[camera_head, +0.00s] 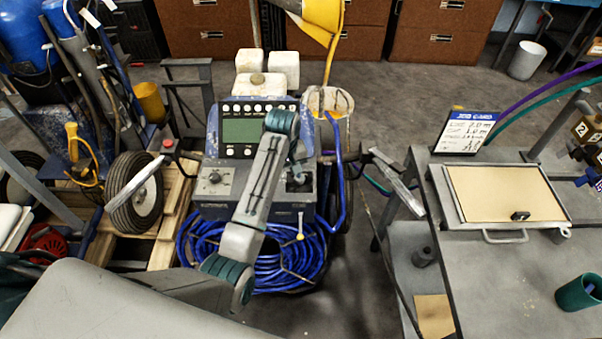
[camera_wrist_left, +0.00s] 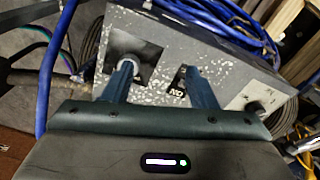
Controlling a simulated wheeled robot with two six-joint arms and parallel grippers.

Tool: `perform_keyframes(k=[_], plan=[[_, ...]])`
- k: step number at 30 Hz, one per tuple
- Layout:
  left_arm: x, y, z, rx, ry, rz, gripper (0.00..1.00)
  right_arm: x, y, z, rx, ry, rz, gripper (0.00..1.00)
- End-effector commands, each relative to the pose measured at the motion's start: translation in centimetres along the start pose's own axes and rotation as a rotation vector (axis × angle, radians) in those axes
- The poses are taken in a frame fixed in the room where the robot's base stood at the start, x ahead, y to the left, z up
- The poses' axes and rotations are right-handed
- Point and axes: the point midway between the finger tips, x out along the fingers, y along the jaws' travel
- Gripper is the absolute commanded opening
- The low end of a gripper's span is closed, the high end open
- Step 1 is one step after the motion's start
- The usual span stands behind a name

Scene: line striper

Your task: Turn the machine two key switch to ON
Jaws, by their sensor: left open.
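The line striper (camera_head: 262,190) stands in front of me, with a grey speckled front panel below a blue display console (camera_head: 240,130). A dark square switch plate (camera_head: 299,186) sits at the right of that panel. My left gripper (camera_head: 297,174) is over this plate, partly hidden by my own arm. In the left wrist view my left gripper (camera_wrist_left: 158,72) is open, its two teal fingers pointing at the panel. One finger overlaps a dark square plate (camera_wrist_left: 147,52); the other is beside a small ON label (camera_wrist_left: 178,81). The key's turn position cannot be made out. My right gripper is not in view.
A round knob (camera_head: 214,178) is on the panel's left; it also shows in the left wrist view (camera_wrist_left: 255,107). A coiled blue hose (camera_head: 270,262) hangs below. A grey bench (camera_head: 500,280) with a job card (camera_head: 467,132) is at right. A wooden pallet (camera_head: 165,240) is at left.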

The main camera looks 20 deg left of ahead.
Motion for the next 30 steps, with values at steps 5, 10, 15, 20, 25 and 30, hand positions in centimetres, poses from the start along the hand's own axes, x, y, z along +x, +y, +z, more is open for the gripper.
perform_keyframes(k=[5, 10, 15, 20, 25, 30], plan=[[-2.2, 2.9, -2.1, -0.045, -0.024, -0.007, 0.52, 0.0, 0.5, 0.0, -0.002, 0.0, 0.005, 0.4], [-4.0, 4.8, -3.4, -0.079, -0.043, -0.019, 0.52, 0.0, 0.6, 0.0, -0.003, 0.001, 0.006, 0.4], [-3.4, 5.1, -3.5, -0.089, -0.051, -0.025, 0.52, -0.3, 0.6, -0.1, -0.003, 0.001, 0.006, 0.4], [-0.9, 5.0, -3.3, -0.088, -0.051, -0.026, 0.52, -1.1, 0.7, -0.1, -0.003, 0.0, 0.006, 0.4], [2.4, 4.9, -3.2, -0.088, -0.05, -0.025, 0.52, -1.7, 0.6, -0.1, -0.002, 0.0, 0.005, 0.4], [5.0, 4.9, -3.0, -0.087, -0.049, -0.024, 0.52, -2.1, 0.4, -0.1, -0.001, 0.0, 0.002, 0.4]])
